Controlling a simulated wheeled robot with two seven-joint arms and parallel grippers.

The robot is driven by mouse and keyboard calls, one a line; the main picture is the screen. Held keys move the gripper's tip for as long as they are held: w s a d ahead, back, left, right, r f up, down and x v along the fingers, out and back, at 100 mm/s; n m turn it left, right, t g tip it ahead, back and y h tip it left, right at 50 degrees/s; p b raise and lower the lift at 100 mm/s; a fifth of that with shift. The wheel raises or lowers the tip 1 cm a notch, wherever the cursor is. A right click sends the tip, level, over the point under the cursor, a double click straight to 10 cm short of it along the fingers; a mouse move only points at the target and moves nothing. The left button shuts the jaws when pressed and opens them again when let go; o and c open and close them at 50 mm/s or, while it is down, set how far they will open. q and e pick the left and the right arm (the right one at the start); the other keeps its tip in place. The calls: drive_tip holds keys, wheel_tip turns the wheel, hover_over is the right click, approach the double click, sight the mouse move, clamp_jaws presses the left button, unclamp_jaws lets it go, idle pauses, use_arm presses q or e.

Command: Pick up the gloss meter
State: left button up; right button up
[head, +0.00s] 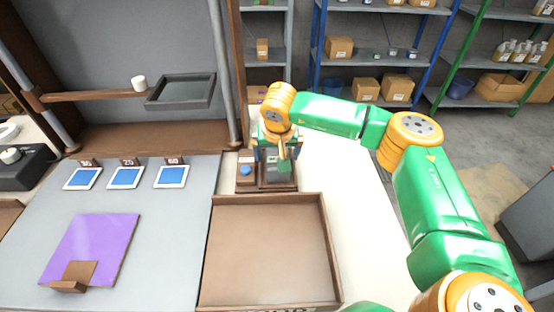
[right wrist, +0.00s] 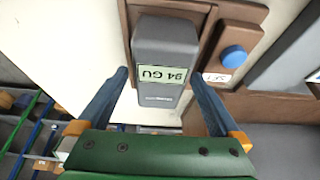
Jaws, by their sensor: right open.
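In the head view the gloss meter (head: 278,172) is partly hidden under my right gripper (head: 276,150). In the right wrist view the right gripper (right wrist: 159,76) is open, with one blue finger on each side of the meter's near end. Gaps show between fingers and meter; I cannot tell whether the fingertips are at its height. My left gripper is out of view.
A blue button (head: 246,170) sits left of the meter. An empty brown tray (head: 325,240) lies in front. A purple panel (head: 92,245) and three blue pads (head: 125,177) lie on the grey mat at left. A wooden post (head: 237,70) stands close behind the holder.

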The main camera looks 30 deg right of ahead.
drive_tip(key=shift+w+f, duration=0.1)
drive_tip(key=shift+f, duration=0.1)
drive_tip(key=c, duration=1.3)
